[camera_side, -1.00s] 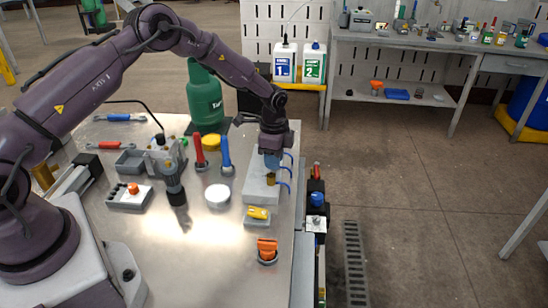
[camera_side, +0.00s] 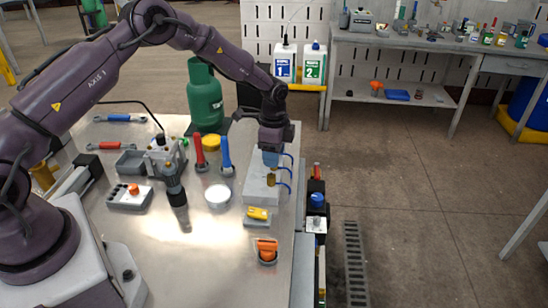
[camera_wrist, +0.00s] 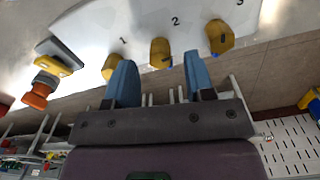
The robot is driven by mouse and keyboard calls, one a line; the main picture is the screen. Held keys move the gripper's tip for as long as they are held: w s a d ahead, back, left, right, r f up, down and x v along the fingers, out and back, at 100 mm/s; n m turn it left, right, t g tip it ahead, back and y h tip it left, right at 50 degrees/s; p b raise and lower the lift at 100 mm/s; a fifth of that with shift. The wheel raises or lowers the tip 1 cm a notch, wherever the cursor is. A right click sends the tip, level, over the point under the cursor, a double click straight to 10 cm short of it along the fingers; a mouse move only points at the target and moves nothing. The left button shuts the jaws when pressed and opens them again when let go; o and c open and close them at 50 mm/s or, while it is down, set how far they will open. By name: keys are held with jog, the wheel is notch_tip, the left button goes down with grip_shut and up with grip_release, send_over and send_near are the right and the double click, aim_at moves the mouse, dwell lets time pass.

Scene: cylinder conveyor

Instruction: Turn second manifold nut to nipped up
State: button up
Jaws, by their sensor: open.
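The manifold (camera_side: 257,188) is a pale grey block near the table's right edge, with blue hoses on its right side. In the wrist view its face (camera_wrist: 95,18) carries the numbers 1, 2 and 3 beside brass nuts. The second nut (camera_wrist: 160,53) lies in line with the gap between my blue fingers. The first nut (camera_wrist: 111,66) is left of it and the third (camera_wrist: 220,37) right. My gripper (camera_wrist: 159,62) is open and empty. In the side view my gripper (camera_side: 271,160) is over the manifold, just above a brass nut (camera_side: 271,181). The nuts' tightness cannot be read.
A yellow piece (camera_side: 258,214) on a grey holder and an orange knob (camera_side: 267,247) are in front of the manifold. A white round tub (camera_side: 217,195) and red (camera_side: 200,155) and blue (camera_side: 226,155) handled tools stand left. The front middle of the table is clear.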

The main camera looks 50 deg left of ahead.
notch_tip(320, 180, up, 11)
dwell(0.3)
jog(key=s+d+r+n+t, duration=0.2)
jog(key=s+r, duration=0.4)
jog(key=s, duration=0.4)
jog(key=s+d+r+n+t, duration=0.1)
jog(key=s+r+n, duration=0.4)
jog(key=s, duration=0.5)
jog(key=s+d+r+n+t, duration=0.2)
jog(key=s+r, duration=0.5)
jog(key=s, duration=0.4)
jog(key=shift+d+r+n+t, duration=0.15)
jog(key=shift+d+n+t, duration=0.25)
jog(key=shift+n, duration=0.6)
